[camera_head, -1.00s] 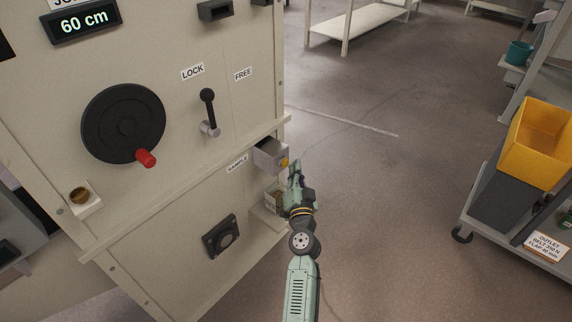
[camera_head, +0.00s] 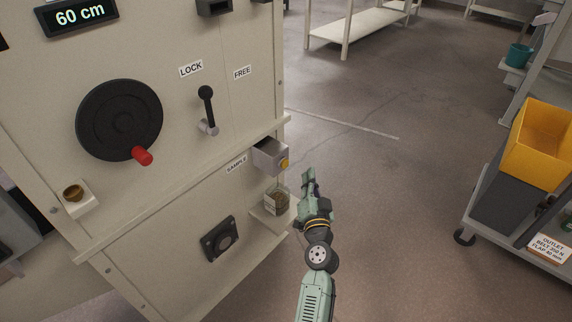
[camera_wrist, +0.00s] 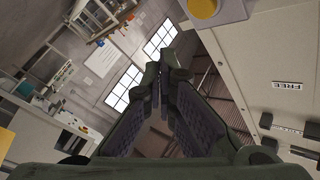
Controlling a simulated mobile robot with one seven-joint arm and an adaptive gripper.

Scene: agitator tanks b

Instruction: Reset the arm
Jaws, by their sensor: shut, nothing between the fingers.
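My gripper (camera_head: 311,180) is shut and empty in the head view. It stands to the right of the beige cabinet, apart from the sample box (camera_head: 268,156) with its yellow button. A clear jar (camera_head: 276,201) with brown contents stands on a small ledge just left of my gripper. The yellow button (camera_wrist: 203,8) shows at the top of the wrist view.
The cabinet front bears a black handwheel (camera_head: 119,118) with a red knob, a lever (camera_head: 207,108) between LOCK and FREE, and a 60 cm display (camera_head: 79,17). A cart (camera_head: 492,228) with a yellow bin (camera_head: 538,145) stands at the right. The floor between is clear.

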